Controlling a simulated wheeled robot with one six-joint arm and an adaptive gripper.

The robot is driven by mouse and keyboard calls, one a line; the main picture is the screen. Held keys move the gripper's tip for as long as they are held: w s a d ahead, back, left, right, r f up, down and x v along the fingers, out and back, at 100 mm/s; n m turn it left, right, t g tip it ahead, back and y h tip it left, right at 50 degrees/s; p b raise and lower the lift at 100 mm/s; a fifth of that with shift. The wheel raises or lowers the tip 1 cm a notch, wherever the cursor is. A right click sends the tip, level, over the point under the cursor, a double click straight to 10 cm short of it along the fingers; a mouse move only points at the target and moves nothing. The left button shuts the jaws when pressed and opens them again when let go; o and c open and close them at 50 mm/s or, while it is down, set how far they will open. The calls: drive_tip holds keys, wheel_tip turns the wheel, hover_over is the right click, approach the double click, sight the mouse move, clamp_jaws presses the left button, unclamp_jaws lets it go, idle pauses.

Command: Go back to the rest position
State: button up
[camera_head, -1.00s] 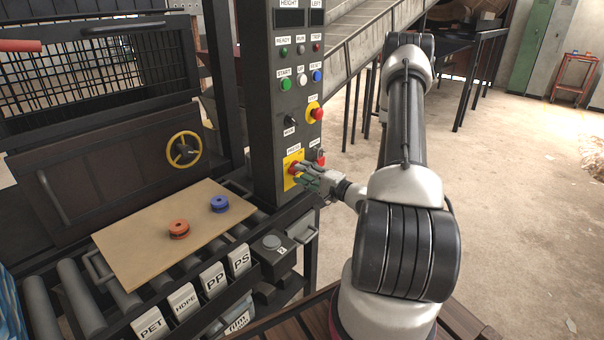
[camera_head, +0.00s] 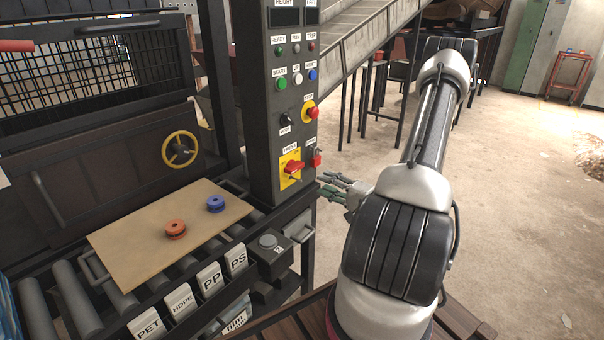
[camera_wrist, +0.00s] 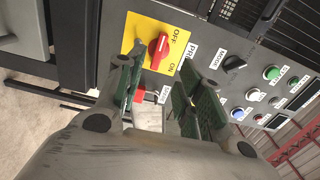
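My gripper (camera_head: 328,187) is held out in the air just right of the control column (camera_head: 267,110), apart from it. In the wrist view the two green-padded fingers (camera_wrist: 158,95) stand apart with nothing held between them. The red rotary switch (camera_head: 293,168) on its yellow plate is left of the gripper; it also shows in the wrist view (camera_wrist: 159,46), beyond the fingers, with ON and OFF marks. A small red padlock-like piece (camera_head: 317,158) hangs beside the plate. My arm reaches up and forward on the right side of the head view.
A tan board (camera_head: 130,255) on rollers carries an orange disc (camera_head: 176,229) and a blue disc (camera_head: 216,203). Open floor (camera_head: 520,170) lies to the right.

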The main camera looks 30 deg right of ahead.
drive_tip(key=s+a+f+m+g+y, duration=0.1)
drive_tip(key=s+a+m+g+y, duration=0.2)
drive_tip(key=s+a+g+y, duration=0.35)
drive_tip(key=s+a+r+n+g+h, duration=0.1)
drive_tip(key=s+a+r+n+g, duration=0.15)
drive_tip(key=s+g, duration=0.35)
drive_tip(key=s+a+r+n+g+h, duration=0.1)
drive_tip(key=s+r+n+g, duration=0.25)
drive_tip(key=s, duration=0.35)
drive_tip(key=s+d+r+n+g+h, duration=0.1)
drive_tip(key=d+r+n+g+h, duration=0.1)
drive_tip(key=d+r+n+h, duration=0.5)
drive_tip(key=a+r+n+t+h, duration=0.2)
drive_tip(key=a+r, duration=0.1)
drive_tip(key=r, duration=0.3)
drive_tip(key=w+a+r+n+t+h, duration=0.1)
drive_tip(key=a+r+t, duration=0.2)
drive_tip(key=r, duration=0.4)
drive_tip(key=shift+w+a+n+h, duration=0.25)
drive_tip(key=shift+a+n+h, duration=0.15)
drive_tip(key=shift+a, duration=0.25)
